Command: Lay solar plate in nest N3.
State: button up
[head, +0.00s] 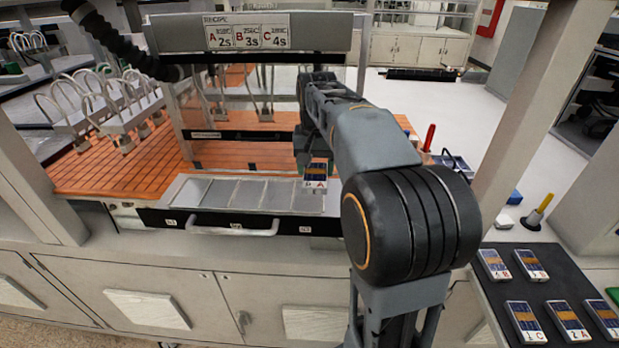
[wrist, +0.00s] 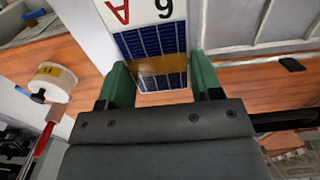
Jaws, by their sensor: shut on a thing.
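My gripper's green fingers (wrist: 160,78) are shut on a solar plate (wrist: 150,45). The plate has dark blue cells, an orange-brown band and a white end marked with a red A and a 6. In the head view the plate (head: 316,172) hangs at the right end of a grey nest tray (head: 172,195), apparently above it. My arm hides part of the gripper there. The tray has several shallow compartments, which look empty, and small labels along its dark front. The labels are too small to read surely, so I cannot tell which nest is N3.
The tray's front has a bar handle (head: 232,231). An orange slatted bed (head: 110,170) lies behind, under a gantry with a sign (head: 246,31). At right a dark mat (head: 497,263) holds several other plates. A red-handled tool (head: 429,137) stands beyond my arm.

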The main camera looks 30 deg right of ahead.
aim_at(308, 178)
jog(key=shift+w+a+f, duration=0.3)
jog(key=shift+w+f, duration=0.25)
jog(key=shift+f, duration=0.15)
jog(key=f, duration=0.3)
jog(key=shift+w+a, duration=0.2)
jog(key=shift+w, duration=0.1)
jog(key=shift+f, duration=0.45)
jog(key=shift+f, duration=0.1)
